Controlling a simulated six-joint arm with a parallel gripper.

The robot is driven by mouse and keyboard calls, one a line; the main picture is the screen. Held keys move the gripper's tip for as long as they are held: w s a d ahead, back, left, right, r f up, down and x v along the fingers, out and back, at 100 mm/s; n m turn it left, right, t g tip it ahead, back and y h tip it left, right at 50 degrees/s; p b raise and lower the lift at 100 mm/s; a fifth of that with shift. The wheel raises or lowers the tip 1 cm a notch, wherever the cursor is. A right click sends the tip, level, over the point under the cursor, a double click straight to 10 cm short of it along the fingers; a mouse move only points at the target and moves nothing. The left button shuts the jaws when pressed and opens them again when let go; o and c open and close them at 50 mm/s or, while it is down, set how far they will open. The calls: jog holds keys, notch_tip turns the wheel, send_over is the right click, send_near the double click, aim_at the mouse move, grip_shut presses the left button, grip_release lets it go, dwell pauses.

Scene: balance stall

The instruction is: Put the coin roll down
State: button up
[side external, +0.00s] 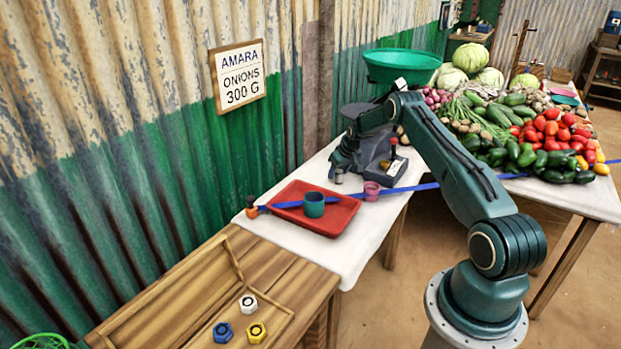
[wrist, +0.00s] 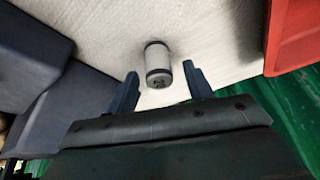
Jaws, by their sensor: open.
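The coin roll (wrist: 158,62) is a short pale grey cylinder with dark bands and a marked end. It stands on the white cloth (wrist: 112,22), just beyond the fingertips and within the width of the gap between them. In the side view the roll (side external: 338,177) shows small and upright on the cloth, left of the scale's base. My gripper (wrist: 161,74) is open, with a finger to either side of the gap and nothing clamped. In the side view my gripper (side external: 344,161) is low over the table, close above the roll; its fingers are hard to make out there.
The scale (side external: 376,150) with a green pan (side external: 402,64) stands close behind my gripper. A red tray (side external: 337,222) holding a teal cup (side external: 314,205) is in front. A blue strap (side external: 415,187) crosses the table. Vegetables are piled at the right.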

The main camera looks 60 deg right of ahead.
jog(key=v, duration=1.3)
jog(key=shift+s+r, duration=0.2)
jog(key=shift+r, duration=0.05)
jog(key=shift+a, duration=0.15)
jog(key=a+r+n, duration=0.1)
jog(key=a+r, duration=1.3)
jog(key=r, duration=0.1)
jog(key=s+a+r+n, duration=0.1)
jog(key=s+a+r, duration=0.25)
jog(key=a, duration=0.35)
jog(key=s+a+r, duration=0.2)
jog(key=a+r, duration=0.3)
jog(key=a, duration=0.1)
jog(key=s+a+r+n+t, duration=0.1)
jog(key=s+a+r, duration=0.2)
jog(key=s+a, duration=0.7)
jog(key=s+a+f, duration=0.1)
jog(key=s+a, duration=0.2)
jog(key=s, duration=0.4)
jog(key=s+a+f+n+y, duration=0.1)
jog(key=s+a, duration=0.3)
jog(key=s, duration=0.2)
jog(key=shift+s+n+t+y, duration=0.3)
jog(key=shift+s, duration=0.1)
